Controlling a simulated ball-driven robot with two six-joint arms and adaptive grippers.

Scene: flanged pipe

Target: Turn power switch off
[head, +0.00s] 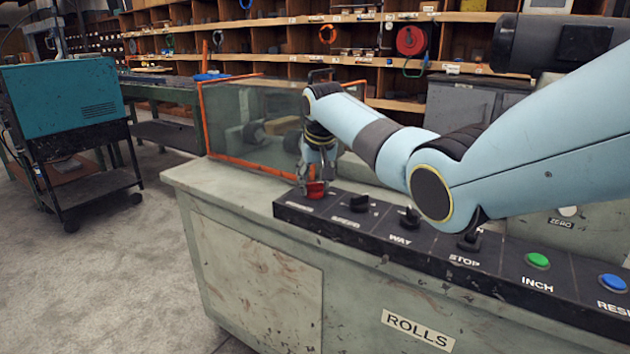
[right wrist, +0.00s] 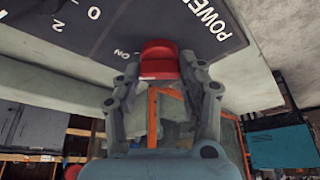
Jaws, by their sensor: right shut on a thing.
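The power switch is a red knob (head: 316,188) at the left end of the black control panel (head: 420,249). In the right wrist view the red knob (right wrist: 159,60) sits beside the printed words POWER and ON. My right gripper (head: 317,176) reaches down over the panel's left end. Its two fingers (right wrist: 160,75) are closed on the sides of the red knob. The fingers hide part of the knob's sides. My left gripper is not in view.
The panel also carries black knobs (head: 357,203), a green INCH button (head: 538,261) and a blue button (head: 613,283). A clear guard with an orange frame (head: 202,115) stands behind the gripper. A teal cabinet on a cart (head: 66,97) stands left, with open floor between.

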